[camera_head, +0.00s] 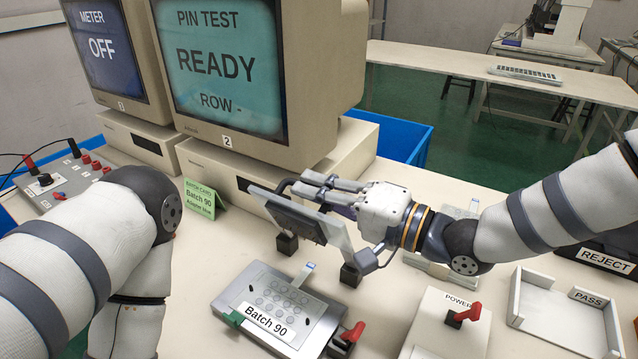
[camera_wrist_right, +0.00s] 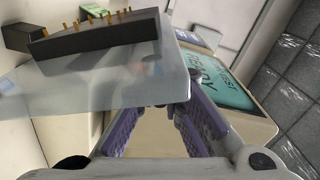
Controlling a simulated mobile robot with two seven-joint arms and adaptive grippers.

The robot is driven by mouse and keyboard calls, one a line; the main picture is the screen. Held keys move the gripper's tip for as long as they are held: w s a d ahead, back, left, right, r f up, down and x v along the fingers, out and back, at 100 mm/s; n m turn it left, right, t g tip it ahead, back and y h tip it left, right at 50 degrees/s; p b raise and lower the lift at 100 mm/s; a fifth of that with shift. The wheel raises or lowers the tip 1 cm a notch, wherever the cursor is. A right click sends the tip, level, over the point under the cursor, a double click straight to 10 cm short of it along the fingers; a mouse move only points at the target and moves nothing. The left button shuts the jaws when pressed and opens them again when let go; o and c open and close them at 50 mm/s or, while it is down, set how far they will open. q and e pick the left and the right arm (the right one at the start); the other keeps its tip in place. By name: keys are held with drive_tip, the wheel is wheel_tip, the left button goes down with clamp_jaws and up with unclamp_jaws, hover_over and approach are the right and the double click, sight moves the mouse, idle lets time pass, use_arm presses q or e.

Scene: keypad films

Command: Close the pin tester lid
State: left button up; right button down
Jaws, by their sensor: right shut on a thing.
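The pin tester lid (camera_head: 308,218) stands raised and tilted above the black hinge blocks, behind the tester base (camera_head: 228,291). The base carries a film labelled Batch 90 (camera_head: 272,319), with rows of round keys. My right gripper (camera_head: 325,187) is shut on the lid at its upper edge. In the right wrist view the lid (camera_wrist_right: 95,85) is a clear plate with a black pin block (camera_wrist_right: 95,38) and brass pins, beside the purple finger pads (camera_wrist_right: 160,122). My left arm shows at the left of the head view, but its gripper is out of view.
Monitor 2 (camera_head: 220,70) reads PIN TEST READY and stands close behind the lid. A red latch-like lever (camera_head: 352,332) sits at the base's right corner. A POWER switch box (camera_head: 445,325) and a PASS tray (camera_head: 565,312) stand to the right.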

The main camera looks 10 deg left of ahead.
drive_tip(key=shift+s+a+r, duration=0.1)
drive_tip(key=shift+r, duration=0.05)
drive_tip(key=c, duration=1.7)
unclamp_jaws()
drive_tip(key=v, duration=1.2)
